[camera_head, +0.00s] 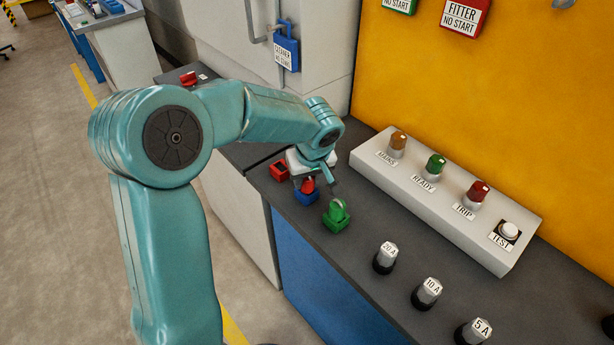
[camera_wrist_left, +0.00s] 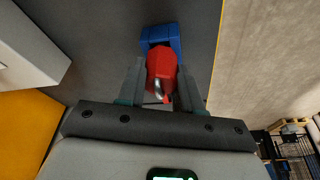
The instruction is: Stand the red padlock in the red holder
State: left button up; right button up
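The red padlock (camera_head: 308,186) is at the blue holder (camera_head: 306,197) on the dark bench. In the left wrist view the padlock (camera_wrist_left: 161,68) has its metal shackle toward the camera, with the blue holder (camera_wrist_left: 160,36) behind it. I cannot tell whether it is seated or just above. My left gripper (camera_head: 320,178) has its fingers on both sides of the padlock with no clear gap, and appears shut on it. The red holder (camera_head: 279,171) is to the left of the blue one; no padlock shows in it. My right gripper is out of view.
A green padlock stands in a green holder (camera_head: 336,221) just right of the blue one. Fuses (camera_head: 385,257) labelled 20 A, 10 A and 5 A line the bench front. A grey control panel (camera_head: 440,195) runs along the back. A blue lock (camera_head: 287,50) hangs behind.

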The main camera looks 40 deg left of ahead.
pick_arm(q)
jog(key=o, duration=0.4)
jog(key=shift+r, duration=0.15)
jog(key=v, duration=1.6)
jog(key=shift+s+d, duration=0.1)
